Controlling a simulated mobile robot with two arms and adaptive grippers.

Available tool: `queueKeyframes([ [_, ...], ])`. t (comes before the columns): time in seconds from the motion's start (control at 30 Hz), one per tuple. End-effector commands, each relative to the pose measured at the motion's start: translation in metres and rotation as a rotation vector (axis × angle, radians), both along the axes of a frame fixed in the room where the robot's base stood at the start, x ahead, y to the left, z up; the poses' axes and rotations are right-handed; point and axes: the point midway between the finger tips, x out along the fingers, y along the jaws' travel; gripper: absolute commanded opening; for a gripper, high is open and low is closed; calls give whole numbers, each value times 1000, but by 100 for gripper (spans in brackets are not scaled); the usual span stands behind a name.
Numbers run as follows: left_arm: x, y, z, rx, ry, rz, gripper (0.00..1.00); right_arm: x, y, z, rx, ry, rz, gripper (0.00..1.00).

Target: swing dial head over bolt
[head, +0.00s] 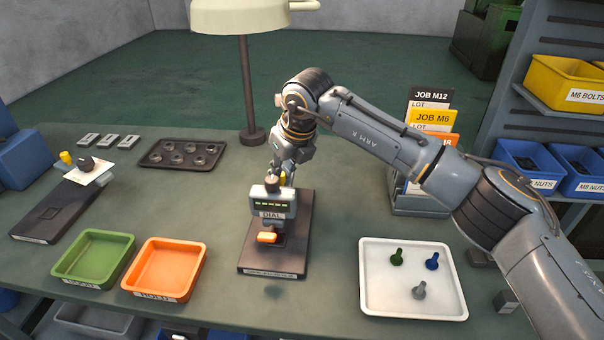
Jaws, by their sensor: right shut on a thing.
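The dial head (272,203) is a grey block marked DIAL with a row of small green lights and a dark knob on top. It stands above a dark base plate (262,262) at the middle of the bench. A bright orange piece (267,237), perhaps the bolt's head, shows just under the front of the dial head; the rest of it is hidden. My right gripper (287,172) is just behind the dial head, shut on it, with a bit of yellow between the fingers; the exact grip is partly hidden. My left gripper is not in view.
Green (72,272) and orange (148,290) trays lie front left. A white tray (414,305) with three bolts lies front right. A second dark fixture (62,212) is at the left. A lamp pole (247,95) and holed tray (155,164) stand behind; a card rack (415,195) is right.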

Motion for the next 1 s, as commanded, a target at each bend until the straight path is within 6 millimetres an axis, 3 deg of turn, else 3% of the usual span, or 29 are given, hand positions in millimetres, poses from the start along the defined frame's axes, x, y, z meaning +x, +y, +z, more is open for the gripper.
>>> queueKeyframes([
  [0.53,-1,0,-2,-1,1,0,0,0,8,2,3,-3,-12,0],
  [0.57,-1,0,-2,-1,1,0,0,0,8,2,3,-3,-12,24],
  [0.67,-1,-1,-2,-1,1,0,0,0,8,1,2,-2,-12,42],
  [1.0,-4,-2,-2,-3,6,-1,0,-1,7,3,0,-1,-11,42],
])
